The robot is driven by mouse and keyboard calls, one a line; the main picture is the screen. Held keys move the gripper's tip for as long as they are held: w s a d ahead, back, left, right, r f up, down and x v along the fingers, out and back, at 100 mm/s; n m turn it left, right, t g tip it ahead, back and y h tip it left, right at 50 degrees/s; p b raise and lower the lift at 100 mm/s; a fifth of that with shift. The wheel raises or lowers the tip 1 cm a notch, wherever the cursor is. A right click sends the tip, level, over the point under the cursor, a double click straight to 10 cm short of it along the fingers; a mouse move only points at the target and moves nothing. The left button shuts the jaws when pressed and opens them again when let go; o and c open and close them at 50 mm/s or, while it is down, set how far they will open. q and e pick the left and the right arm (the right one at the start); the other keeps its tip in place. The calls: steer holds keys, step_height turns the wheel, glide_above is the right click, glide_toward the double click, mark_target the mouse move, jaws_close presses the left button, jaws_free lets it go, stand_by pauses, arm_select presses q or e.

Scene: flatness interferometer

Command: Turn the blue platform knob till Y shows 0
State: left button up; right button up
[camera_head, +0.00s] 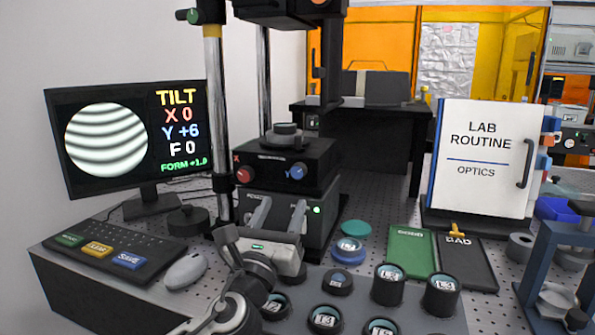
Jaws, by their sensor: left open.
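The blue platform knob (297,171) is on the front right of the black platform block, beside a blue Y mark. The red knob (244,175) is on the block's front left. The monitor (130,140) reads TILT, X 0, Y +6, F 0, FORM +1.0, with curved fringes in a round image. My left gripper (277,212) is open and empty, with its fingers pointing up in front of the instrument's lower box, below the two knobs. It appears apart from the blue knob. My right gripper is not in view.
A keypad (112,248) with green, orange and blue keys and a mouse (186,271) lie at left. Several lidded round containers (388,285) stand on the front tray. Green GOOD (411,252) and black BAD (466,264) mats lie right. A LAB ROUTINE binder (483,160) stands behind.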

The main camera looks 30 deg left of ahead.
mark_target(297, 175)
arm_select(q)
steer(key=p+x, duration=0.1)
steer(key=x, duration=0.8)
steer(key=shift+w, duration=0.2)
steer(key=c, duration=1)
